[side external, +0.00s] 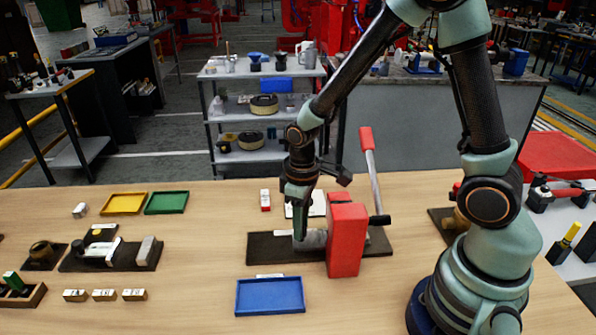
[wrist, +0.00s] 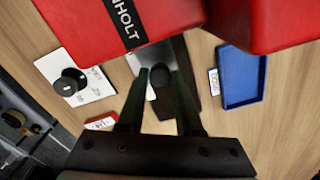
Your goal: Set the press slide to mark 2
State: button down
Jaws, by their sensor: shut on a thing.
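The press has a red body (side external: 346,240) on a dark base plate (side external: 265,247), with a red-handled lever (side external: 368,160) standing up behind it. The red body fills the top of the wrist view (wrist: 120,25), with white lettering on a black band. My gripper (side external: 299,228) points down over the base, left of the red body. In the wrist view its fingers (wrist: 160,80) are shut around a dark round knob (wrist: 160,77) above the base, apparently the press slide's knob. The slide's marks and its setting cannot be read.
A white plate (wrist: 93,92) with a black knob and small print lies beside the base. A blue tray (side external: 270,296) is in front. Yellow (side external: 123,203) and green (side external: 167,203) trays, a dark fixture (side external: 112,255) and small labelled blocks (side external: 104,295) are left. Bare table lies between.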

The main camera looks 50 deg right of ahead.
jog(key=shift+s+d, duration=0.15)
jog(key=shift+d, duration=0.05)
jog(key=c, duration=0.6)
grip_release()
jog(key=shift+r, duration=0.1)
notch_tip(320, 180, up, 12)
jog(key=shift+f, duration=0.1)
notch_tip(320, 180, up, 8)
jog(key=m+t, duration=0.3)
jog(key=t, duration=0.2)
send_over(325, 240)
jog(key=shift+s+d+r+m+t, duration=0.1)
jog(key=shift+s+r+m+t, duration=0.2)
jog(key=shift+s+m, duration=0.15)
